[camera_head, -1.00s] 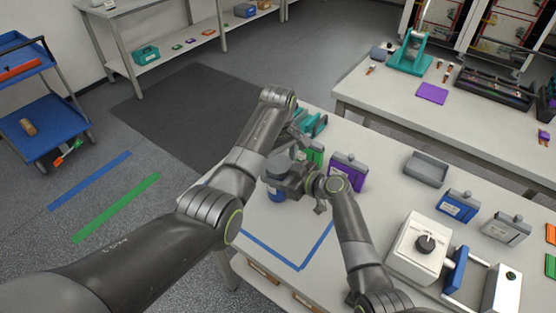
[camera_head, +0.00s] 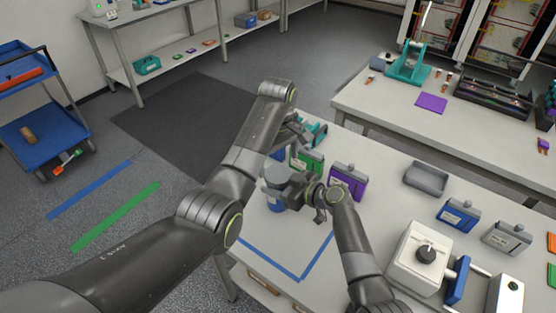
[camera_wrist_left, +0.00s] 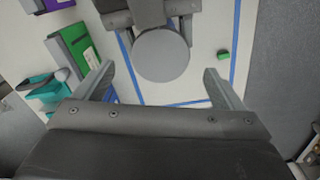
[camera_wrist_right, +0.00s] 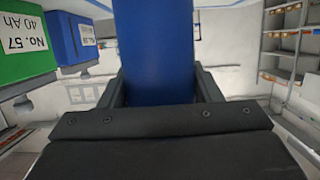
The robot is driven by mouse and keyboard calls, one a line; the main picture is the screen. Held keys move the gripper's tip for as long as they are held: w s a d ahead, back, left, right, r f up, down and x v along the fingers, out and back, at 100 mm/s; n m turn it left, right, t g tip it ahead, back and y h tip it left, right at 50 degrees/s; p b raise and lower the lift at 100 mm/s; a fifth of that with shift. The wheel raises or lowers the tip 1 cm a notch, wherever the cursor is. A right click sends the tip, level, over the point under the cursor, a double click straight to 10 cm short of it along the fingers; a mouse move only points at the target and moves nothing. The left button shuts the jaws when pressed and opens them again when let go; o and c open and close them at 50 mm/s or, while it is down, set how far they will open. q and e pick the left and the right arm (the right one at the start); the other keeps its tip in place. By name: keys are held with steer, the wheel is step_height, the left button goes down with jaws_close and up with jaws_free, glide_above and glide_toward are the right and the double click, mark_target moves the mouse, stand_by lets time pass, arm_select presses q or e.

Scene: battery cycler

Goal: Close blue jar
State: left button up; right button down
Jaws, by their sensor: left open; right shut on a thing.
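The blue jar (camera_head: 275,202) stands upright near the left end of the near table, above the blue tape outline, and its blue side fills the middle of the right wrist view (camera_wrist_right: 155,45). A round grey lid (camera_head: 276,173) shows at the jar's top; from above it appears as a grey disc (camera_wrist_left: 161,55). I cannot tell whether it is fully seated. My right gripper (camera_wrist_right: 157,78) is shut on the jar's side. My left gripper (camera_wrist_left: 158,70) is open above the lid, its fingers apart on either side of the disc; in the head view my arm mostly hides it.
A green case (camera_head: 308,160) and a purple case (camera_head: 347,181) stand just behind the jar. A grey tray (camera_head: 427,178) and a white device with a knob (camera_head: 418,256) are to the right. A small green block (camera_wrist_left: 225,74) lies by the tape.

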mark_target(278, 173)
arm_select(q)
steer(key=shift+r, duration=0.1)
steer(key=shift+r+n, duration=1.6)
steer(key=shift+r, duration=0.05)
steer(key=shift+f, duration=4.05)
steer(key=c, duration=1)
steer(key=shift+m, duration=1.6)
steer(key=shift+c, duration=0.2)
